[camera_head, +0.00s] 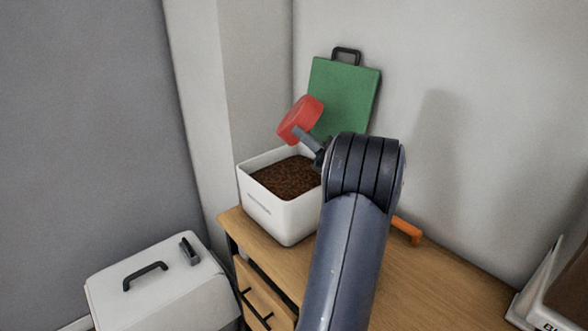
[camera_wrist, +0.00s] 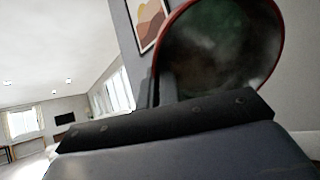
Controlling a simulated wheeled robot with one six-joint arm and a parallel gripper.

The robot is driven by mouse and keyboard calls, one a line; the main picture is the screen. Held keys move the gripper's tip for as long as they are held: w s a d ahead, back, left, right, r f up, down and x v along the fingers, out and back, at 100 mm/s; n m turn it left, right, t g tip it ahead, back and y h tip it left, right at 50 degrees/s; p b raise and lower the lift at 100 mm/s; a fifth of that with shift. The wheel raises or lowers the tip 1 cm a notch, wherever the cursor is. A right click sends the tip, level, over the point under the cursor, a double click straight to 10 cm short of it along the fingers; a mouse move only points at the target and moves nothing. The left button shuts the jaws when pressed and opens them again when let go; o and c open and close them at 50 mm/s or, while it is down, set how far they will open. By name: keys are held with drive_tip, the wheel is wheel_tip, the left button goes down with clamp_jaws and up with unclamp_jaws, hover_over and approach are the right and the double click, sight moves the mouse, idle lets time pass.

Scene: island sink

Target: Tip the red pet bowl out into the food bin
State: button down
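The red pet bowl (camera_head: 303,117) is in the air above the food bin, tipped steeply on its side. My gripper (camera_head: 302,136) is shut on the bowl at its edge. The white food bin (camera_head: 281,219) stands on the wooden counter, open at the top, with brown kibble (camera_head: 284,178) inside. In the wrist view the bowl (camera_wrist: 222,45) shows its red rim and a dark, smoky-looking inside; I make out no kibble in it. One dark finger of my gripper (camera_wrist: 167,85) shows beside the bowl. My arm hides the bin's right side.
A green board (camera_head: 345,95) with a dark handle leans on the wall behind the bin. An orange handle-like thing (camera_head: 407,230) lies on the wooden counter (camera_head: 440,285) right of my arm. A white lidded box (camera_head: 160,285) stands lower left. A white container (camera_head: 540,295) is at far right.

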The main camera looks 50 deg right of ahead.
drive_tip(key=shift+s+r+b, duration=0.1)
drive_tip(key=shift+r+b, duration=0.25)
drive_tip(key=shift+r, duration=0.05)
drive_tip(key=shift+d, duration=0.1)
idle(2.5)
drive_tip(key=p, duration=0.2)
drive_tip(key=f+g+p, duration=0.1)
drive_tip(key=p, duration=0.1)
drive_tip(key=shift+w, duration=0.25)
drive_tip(key=shift+w+a+f+g+h, duration=0.15)
drive_tip(key=shift+a+f+g, duration=0.1)
drive_tip(key=shift+f, duration=0.15)
drive_tip(key=shift+w+a+f+g+h, duration=0.15)
drive_tip(key=shift+f+g, duration=0.1)
drive_tip(key=shift+f, duration=0.15)
drive_tip(key=p, duration=0.2)
drive_tip(key=shift+d+r+p, duration=0.1)
drive_tip(key=shift+r+p, duration=0.2)
drive_tip(key=shift+d+f+p, duration=0.1)
drive_tip(key=shift+p, duration=0.7)
drive_tip(key=shift+w+f, duration=0.1)
drive_tip(key=shift+f, duration=0.3)
drive_tip(key=p, duration=0.3)
drive_tip(key=shift+r+h, duration=0.1)
drive_tip(key=shift+h, duration=0.2)
